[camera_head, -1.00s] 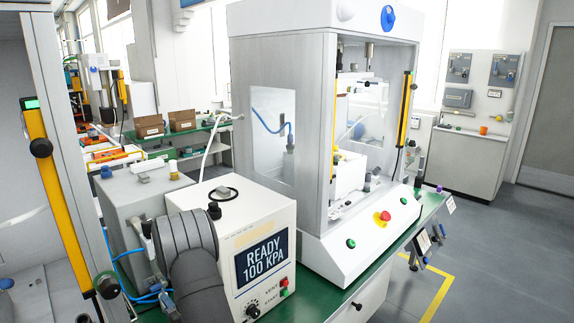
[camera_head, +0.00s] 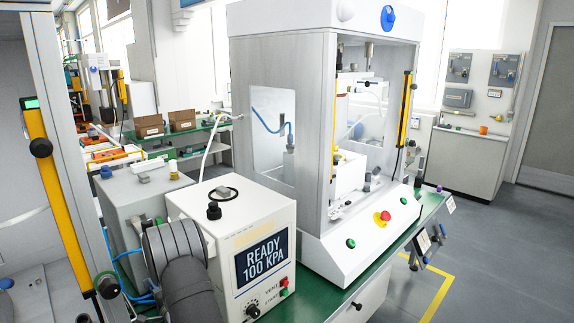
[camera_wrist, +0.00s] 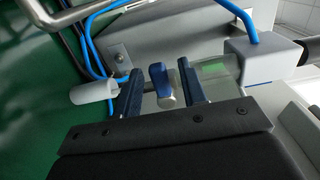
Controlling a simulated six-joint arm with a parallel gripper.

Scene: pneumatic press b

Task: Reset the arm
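My arm shows at the lower left of the head view, a dark grey link in front of the white control box; the gripper itself is hidden there. In the wrist view my gripper (camera_wrist: 160,90) has its two dark blue fingers apart. A small blue-and-silver knob or valve handle (camera_wrist: 160,85) shows between the fingers in the picture, clear of both of them. I cannot tell how far beyond the fingertips it is. The white control box (camera_head: 240,245) reads "READY 100 KPA".
The press cabinet (camera_head: 280,120) stands on the green bench, with a red emergency button (camera_head: 382,217) on its front. A grey box (camera_head: 150,195) stands behind my arm. Blue hoses (camera_wrist: 92,45) run close to the gripper. A yellow-barred frame (camera_head: 58,200) is at left.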

